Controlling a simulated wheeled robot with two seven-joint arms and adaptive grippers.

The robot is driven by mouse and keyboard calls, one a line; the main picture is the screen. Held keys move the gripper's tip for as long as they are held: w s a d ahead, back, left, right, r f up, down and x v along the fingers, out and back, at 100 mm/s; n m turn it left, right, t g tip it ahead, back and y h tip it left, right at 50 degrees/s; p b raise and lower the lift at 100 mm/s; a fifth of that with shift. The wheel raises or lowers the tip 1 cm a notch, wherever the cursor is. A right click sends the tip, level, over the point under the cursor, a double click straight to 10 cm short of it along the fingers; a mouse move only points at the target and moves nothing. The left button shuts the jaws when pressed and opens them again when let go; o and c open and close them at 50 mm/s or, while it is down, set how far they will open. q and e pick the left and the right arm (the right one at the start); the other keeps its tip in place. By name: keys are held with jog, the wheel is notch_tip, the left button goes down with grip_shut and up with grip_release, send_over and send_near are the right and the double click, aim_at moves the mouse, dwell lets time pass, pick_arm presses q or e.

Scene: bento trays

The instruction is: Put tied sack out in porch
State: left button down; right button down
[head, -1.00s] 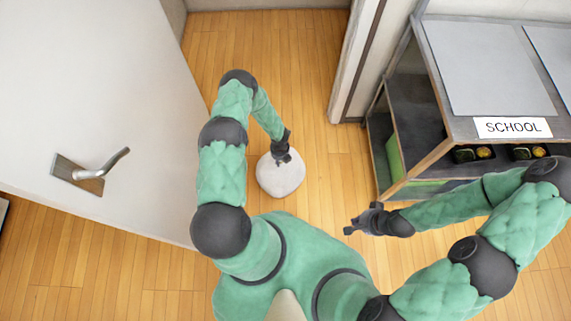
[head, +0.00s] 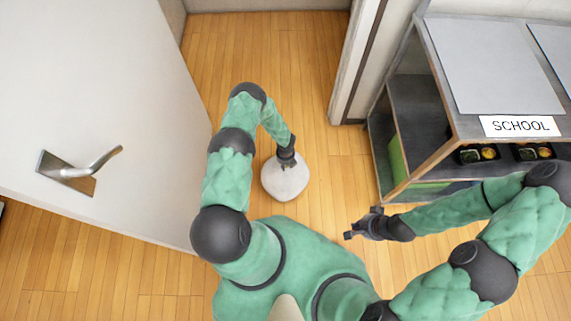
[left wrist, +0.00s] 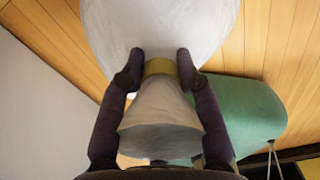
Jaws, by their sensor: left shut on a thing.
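The tied sack (head: 285,183) is pale grey-white and rounded, in front of my body in the head view. My left gripper (head: 286,156) is at its top. In the left wrist view, the fingers of my left gripper (left wrist: 160,70) are shut on the sack's neck at a yellow-brown tie (left wrist: 160,67). The sack's body (left wrist: 160,25) bulges beyond the fingertips and its gathered top (left wrist: 160,120) lies between the fingers. I cannot tell whether the sack touches the floor. My right gripper (head: 361,223) is to the right, apart from the sack; its fingers look spread and empty.
A white door (head: 110,110) with a lever handle (head: 80,172) stands open at left. Beyond the doorway is bare wooden floor (head: 265,60), the porch area. A door frame (head: 354,70) stands at right. A shelf unit (head: 440,90) labelled SCHOOL holds bento trays (head: 480,154).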

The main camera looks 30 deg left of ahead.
pick_arm(q)
jog(key=c, duration=0.9)
grip_release()
jog(key=shift+f, duration=0.1)
notch_tip(320, 180, up, 12)
jog(key=p, duration=0.4)
jog(key=shift+p, duration=0.4)
jog(key=s+d+r+n+h, duration=0.2)
jog(key=s+d+r+n, duration=0.25)
jog(key=d+n, duration=0.25)
jog(key=s+d+r+n+h, duration=0.2)
jog(key=s+d+r+n, duration=0.25)
jog(key=d+n, duration=0.35)
jog(key=shift+s+d+r+n, duration=0.5)
jog(key=shift+s+r+n, duration=0.9)
jog(key=shift+n, duration=1.3)
jog(key=shift+s+d+r+n, duration=0.55)
jog(key=shift+s+r+n, duration=0.8)
jog(key=shift+n, duration=1.35)
jog(key=shift+s+d+r+n, duration=0.5)
jog(key=shift+s+r+n, duration=0.9)
jog(key=shift+n, duration=1.3)
jog(key=shift+w+r, duration=0.15)
jog(key=shift+w, duration=0.05)
